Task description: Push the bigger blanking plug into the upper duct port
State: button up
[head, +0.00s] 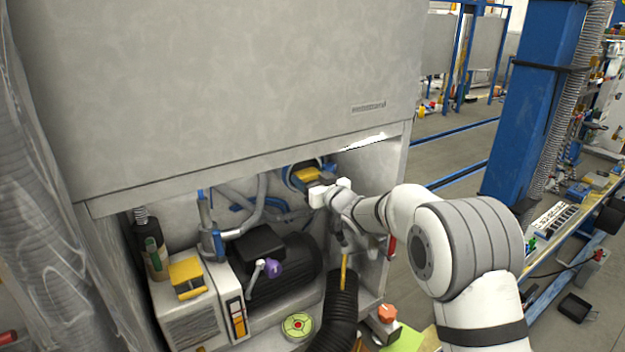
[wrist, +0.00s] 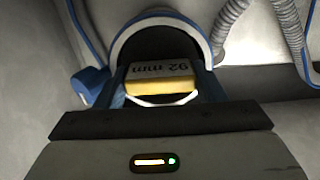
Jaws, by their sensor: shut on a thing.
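The bigger blanking plug shows as a yellow block marked "92 mm" in the wrist view (wrist: 160,86); it also shows in the head view (head: 306,174). My gripper (wrist: 161,94) is shut on this yellow block, with a blue finger on each side; in the head view the gripper (head: 314,186) is inside the cabinet's upper right. The upper duct port (wrist: 158,17) is a round, pale-rimmed opening directly behind the plug, and its rim also shows in the head view (head: 288,177). A dark round area fills the rim behind the block. How deep the plug sits is hidden.
The cabinet's large grey panel (head: 220,90) hangs over the bay. A black motor (head: 285,275), a white box (head: 190,320) and a black corrugated hose (head: 337,315) crowd the space below. A blue-edged grey pipe (wrist: 72,25) runs close left of the port.

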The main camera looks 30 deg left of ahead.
jog(key=shift+p+x, duration=0.3)
jog(key=shift+x, duration=0.85)
jog(key=o, duration=1.7)
jog(key=shift+d+f, duration=0.1)
jog(key=shift+f, duration=0.1)
jog(key=b+v, duration=0.2)
jog(key=v, duration=0.5)
jog(key=shift+s+d+r, duration=0.2)
jog(key=shift+s+d, duration=0.05)
